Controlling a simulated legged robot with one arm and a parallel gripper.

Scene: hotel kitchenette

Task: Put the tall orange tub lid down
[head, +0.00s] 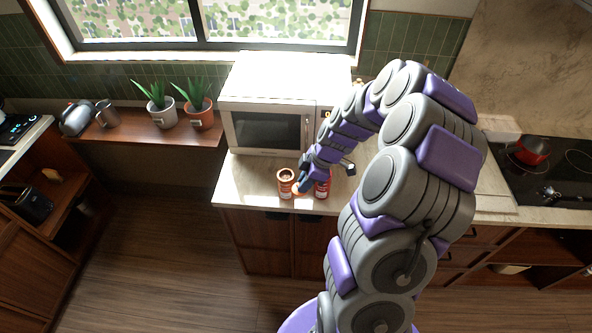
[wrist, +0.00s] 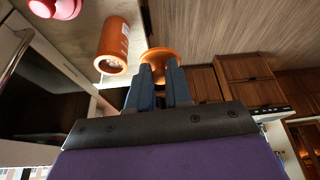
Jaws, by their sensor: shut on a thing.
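My gripper (head: 303,186) is over the counter in front of the microwave. In the wrist view its two dark fingers (wrist: 159,82) are shut on the round orange lid (wrist: 157,57), held at the fingertips. In the head view the lid (head: 298,190) is a small orange patch beside the tub, partly hidden by the gripper. The orange tub (head: 286,184) stands upright on the counter just left of the gripper, its top uncovered. It also shows in the wrist view (wrist: 113,42), apart from the lid. I cannot tell how high the lid is above the counter.
A red container (head: 322,189) stands close on the right of the gripper, partly covered by it. The white microwave (head: 268,133) is behind. The counter's front edge (head: 262,207) is close in front of the tub. Bare counter (head: 243,180) lies left of the tub.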

